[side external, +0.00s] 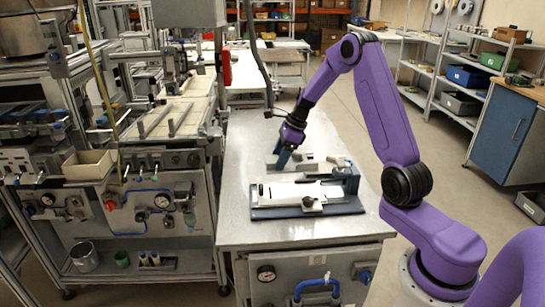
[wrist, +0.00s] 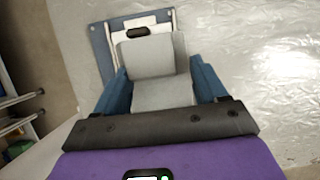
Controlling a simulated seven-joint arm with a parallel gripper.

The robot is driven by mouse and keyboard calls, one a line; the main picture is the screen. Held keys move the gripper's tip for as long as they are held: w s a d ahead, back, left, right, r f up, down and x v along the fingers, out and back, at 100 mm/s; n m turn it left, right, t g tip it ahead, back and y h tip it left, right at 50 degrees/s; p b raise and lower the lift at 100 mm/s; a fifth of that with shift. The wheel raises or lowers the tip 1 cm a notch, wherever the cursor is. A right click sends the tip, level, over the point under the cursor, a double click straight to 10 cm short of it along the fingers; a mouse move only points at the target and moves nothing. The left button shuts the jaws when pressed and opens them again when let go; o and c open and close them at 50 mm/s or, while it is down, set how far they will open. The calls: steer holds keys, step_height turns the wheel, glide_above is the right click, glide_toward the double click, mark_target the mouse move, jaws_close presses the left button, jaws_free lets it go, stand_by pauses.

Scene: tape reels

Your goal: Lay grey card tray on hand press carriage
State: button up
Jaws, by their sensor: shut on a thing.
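The grey card tray (wrist: 162,94) is between the two blue fingers of my gripper (wrist: 160,80) in the wrist view. My gripper is shut on it. In the side view my gripper (side external: 283,160) points down at the back left of the hand press (side external: 262,213); the tray's outline is hard to separate there. The press has a dark blue base and a pale, light-coloured carriage (side external: 282,191). In the wrist view the press's blue frame (wrist: 99,45) and a dark handle (wrist: 151,31) show beyond the tray, which hides part of the press.
The press stands on a metal-topped bench (side external: 245,150); bare bench top lies around it. A machine frame with gauges (side external: 160,201) stands close on the left. Shelving (side external: 440,75) and a blue cabinet (side external: 500,135) stand at the right, beyond the arm.

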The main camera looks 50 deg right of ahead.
mark_target(290, 168)
steer(key=s, duration=0.1)
steer(key=s+r, duration=0.1)
steer(key=s+a+r, duration=0.1)
steer(key=s, duration=0.1)
steer(key=shift+s, duration=0.1)
steer(key=s+a+r, duration=0.3)
steer(key=s, duration=0.9)
steer(key=w+d+f, duration=0.1)
steer(key=w+f, duration=0.2)
steer(key=w, duration=0.1)
steer(key=w+d+f, duration=0.1)
steer(key=w+f, duration=0.2)
steer(key=w, duration=0.1)
steer(key=w+d+f, duration=0.1)
steer(key=w+f, duration=0.3)
steer(key=shift+w, duration=0.1)
steer(key=shift+w+d+f, duration=0.1)
steer(key=shift+w+f, duration=0.15)
steer(key=shift+f, duration=1.45)
steer(key=o, duration=1.2)
steer(key=shift+f, duration=0.1)
steer(key=shift+c, duration=0.2)
